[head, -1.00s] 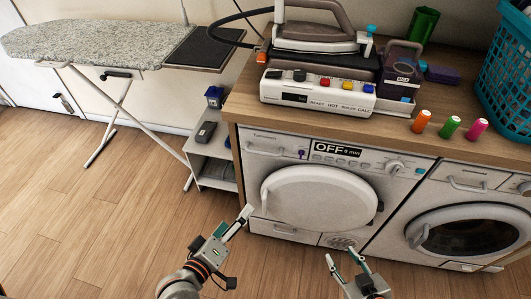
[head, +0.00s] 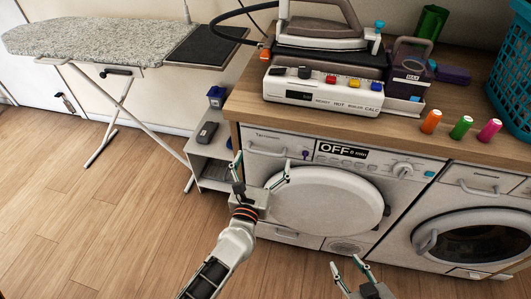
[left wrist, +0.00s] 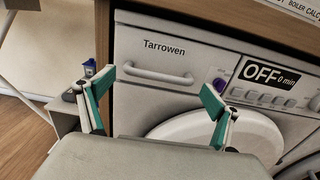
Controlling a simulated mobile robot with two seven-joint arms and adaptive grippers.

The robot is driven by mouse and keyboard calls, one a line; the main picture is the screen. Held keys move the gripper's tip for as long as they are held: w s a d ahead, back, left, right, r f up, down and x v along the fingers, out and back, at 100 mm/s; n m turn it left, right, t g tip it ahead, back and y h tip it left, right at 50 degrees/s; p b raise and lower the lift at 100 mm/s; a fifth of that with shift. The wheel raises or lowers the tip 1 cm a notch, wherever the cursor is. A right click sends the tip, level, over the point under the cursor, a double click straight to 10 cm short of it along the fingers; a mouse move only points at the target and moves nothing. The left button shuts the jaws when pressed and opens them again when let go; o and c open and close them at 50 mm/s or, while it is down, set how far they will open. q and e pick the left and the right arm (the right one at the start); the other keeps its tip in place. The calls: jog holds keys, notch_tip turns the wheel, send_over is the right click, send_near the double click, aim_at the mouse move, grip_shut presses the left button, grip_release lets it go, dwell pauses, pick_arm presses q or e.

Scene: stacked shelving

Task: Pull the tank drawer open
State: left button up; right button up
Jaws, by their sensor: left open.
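The tank drawer (head: 264,140) is the white front panel at the upper left of the left-hand machine, and it looks closed. It has a horizontal bar handle (left wrist: 158,77), clear in the left wrist view under the name "Tarrowen". My left gripper (head: 262,165) is open and empty in front of the drawer. In the left wrist view its teal-padded fingers (left wrist: 158,88) are spread to either side of the handle; I cannot tell how far from it they are. My right gripper (head: 346,262) is open and empty, low in front of the machine.
A round door (head: 325,200) lies below the drawer, and a purple knob (left wrist: 219,85) is just right of it. The wooden counter (head: 330,115) overhangs above. A small shelf unit (head: 212,150) stands left of the machine.

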aim_at(265, 152)
pick_arm(q)
jog(key=shift+w+d, duration=0.15)
jog(key=shift+w, duration=0.6)
jog(key=shift+w+d, duration=0.1)
jog(key=shift+w, duration=0.65)
pick_arm(e)
jog(key=shift+s+f, duration=0.25)
jog(key=shift+f, duration=0.05)
pick_arm(q)
jog(key=shift+c, duration=0.3)
pick_arm(e)
jog(key=shift+s+a, duration=0.1)
pick_arm(q)
jog(key=c, duration=1.2)
jog(key=shift+s, duration=0.35)
jog(key=shift+c, duration=0.2)
jog(key=s+a+b, duration=0.1)
jog(key=s+a, duration=0.1)
jog(key=s, duration=1.1)
jog(key=s+a+b, duration=0.2)
jog(key=s, duration=1.1)
jog(key=shift+s+a, duration=0.15)
jog(key=shift+s, duration=0.25)
pick_arm(e)
jog(key=shift+w+d+f, duration=0.15)
jog(key=shift+d+f, duration=0.05)
jog(key=shift+f, duration=0.25)
jog(key=shift+w+d+f, duration=0.15)
jog(key=shift+f, duration=0.25)
